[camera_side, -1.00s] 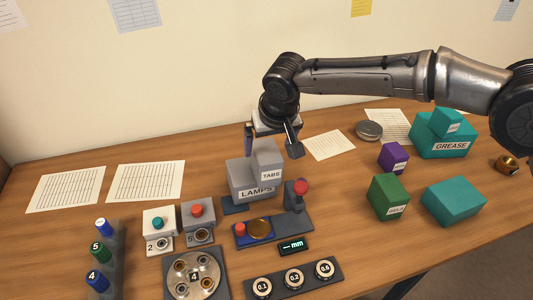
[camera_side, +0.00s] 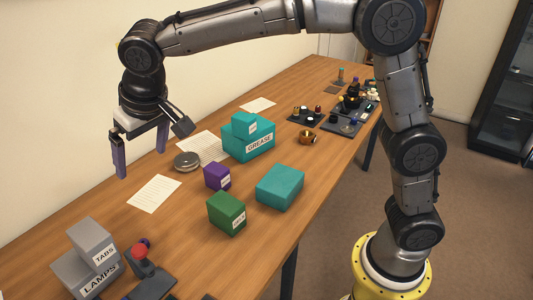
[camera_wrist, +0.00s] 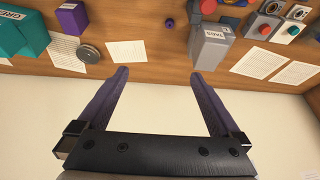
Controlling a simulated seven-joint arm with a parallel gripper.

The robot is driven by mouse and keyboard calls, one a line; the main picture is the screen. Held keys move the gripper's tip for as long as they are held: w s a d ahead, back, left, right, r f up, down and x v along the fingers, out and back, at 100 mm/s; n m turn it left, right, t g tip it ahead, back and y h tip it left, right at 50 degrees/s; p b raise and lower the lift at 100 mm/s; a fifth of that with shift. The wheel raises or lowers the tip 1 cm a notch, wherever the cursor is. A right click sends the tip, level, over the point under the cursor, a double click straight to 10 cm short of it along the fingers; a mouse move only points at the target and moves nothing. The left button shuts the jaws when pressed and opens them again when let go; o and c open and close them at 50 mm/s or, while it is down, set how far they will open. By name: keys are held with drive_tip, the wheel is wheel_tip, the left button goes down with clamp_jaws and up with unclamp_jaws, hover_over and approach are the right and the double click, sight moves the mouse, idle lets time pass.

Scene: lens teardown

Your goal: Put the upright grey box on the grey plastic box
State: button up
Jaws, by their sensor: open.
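The grey box labelled TABS (camera_side: 92,241) rests on top of the larger grey box labelled LAMPS (camera_side: 72,278), at the lower left of the side view. The TABS box also shows at the top of the wrist view (camera_wrist: 211,50). My gripper (camera_side: 141,164) is open and empty, raised above the table, apart from both boxes. In the wrist view its two purple fingers (camera_wrist: 158,74) are spread wide with nothing between them.
A small teal box sits on the teal GREASE box (camera_side: 250,143). A purple box (camera_side: 217,177), a green box (camera_side: 227,213), a teal box (camera_side: 280,187) and a round metal tin (camera_side: 187,161) stand nearby. A red-knobbed device (camera_side: 141,262) stands beside the grey boxes.

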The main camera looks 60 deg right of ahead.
drive_tip(key=s+d+r, duration=0.3)
drive_tip(key=s+d, duration=1.2)
drive_tip(key=d, duration=0.1)
drive_tip(key=s+d+f, duration=0.2)
drive_tip(key=s+f, duration=0.1)
drive_tip(key=s, duration=0.4)
drive_tip(key=s+d+f+t, duration=0.1)
drive_tip(key=s+d+f, duration=0.2)
drive_tip(key=s, duration=0.4)
drive_tip(key=shift+s+d, duration=0.15)
drive_tip(key=shift+d, duration=0.1)
